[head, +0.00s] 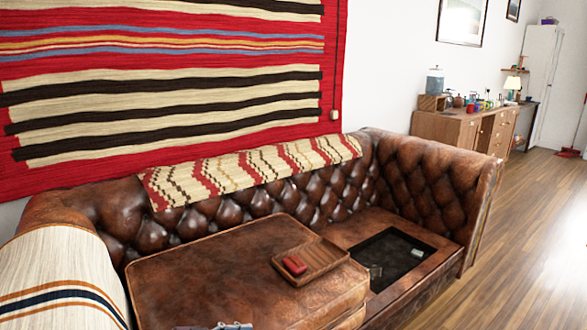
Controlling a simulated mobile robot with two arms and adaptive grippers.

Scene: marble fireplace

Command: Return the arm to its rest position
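A small grey metallic part (228,326) shows at the bottom edge of the head view, left of centre, in front of the brown leather sofa seat (215,270). It looks like the top of my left gripper, but almost all of it is cut off by the frame. Its fingers are hidden, so I cannot tell whether it is open or holds anything. My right gripper is not in view.
A wooden tray (325,257) holding a red object (294,265) lies on the raised seat cushion. Right of it, a dark open recess (385,258) in the sofa holds small items. The wooden floor (500,270) at right is clear.

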